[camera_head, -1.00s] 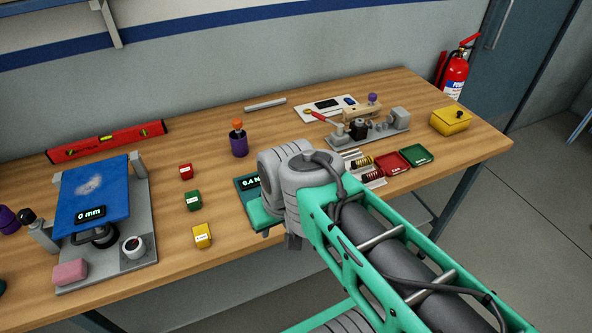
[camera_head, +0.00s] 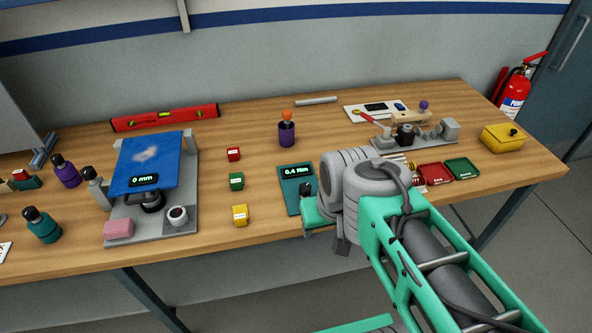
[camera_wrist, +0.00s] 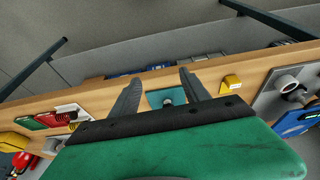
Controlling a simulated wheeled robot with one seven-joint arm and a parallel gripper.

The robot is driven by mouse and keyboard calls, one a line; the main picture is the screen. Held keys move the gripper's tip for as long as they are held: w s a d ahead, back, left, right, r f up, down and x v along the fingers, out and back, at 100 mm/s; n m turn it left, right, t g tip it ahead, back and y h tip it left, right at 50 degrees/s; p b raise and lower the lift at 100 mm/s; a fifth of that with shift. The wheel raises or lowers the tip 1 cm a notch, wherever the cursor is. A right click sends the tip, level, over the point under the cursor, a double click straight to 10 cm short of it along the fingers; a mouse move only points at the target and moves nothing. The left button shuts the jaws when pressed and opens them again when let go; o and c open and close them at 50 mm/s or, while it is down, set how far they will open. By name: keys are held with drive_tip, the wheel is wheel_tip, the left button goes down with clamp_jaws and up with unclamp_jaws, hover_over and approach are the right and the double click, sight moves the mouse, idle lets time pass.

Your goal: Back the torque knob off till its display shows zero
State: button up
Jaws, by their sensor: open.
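The torque unit is a teal plate (camera_head: 292,199) at the bench's front middle. Its display (camera_head: 297,170) reads 0.4 Nm. In the wrist view the teal plate (camera_wrist: 155,98) lies beyond and between the fingers, with a small round grey knob (camera_wrist: 167,101) on it. My gripper (camera_wrist: 161,78) is open, its two dark fingers apart with nothing between them but the view of the plate. In the head view my wrist stands at the plate's right and front side and hides part of it; the fingertips are not clear there.
A yellow block (camera_head: 240,215), a green block (camera_head: 236,181) and a red block (camera_head: 233,154) stand left of the plate. A grey fixture with a blue panel (camera_head: 148,163) is farther left. Red (camera_head: 435,174) and green (camera_head: 462,168) trays lie right.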

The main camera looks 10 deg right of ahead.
wheel_tip(320, 180, up, 2)
drive_tip(key=m+g+b, duration=0.3)
drive_tip(key=g+b, duration=0.1)
hover_over(305, 187)
wheel_tip(305, 187, down, 7)
drive_tip(key=shift+f+p, duration=0.15)
drive_tip(key=shift+p, duration=0.25)
drive_tip(key=shift+c, duration=0.3)
clamp_jaws()
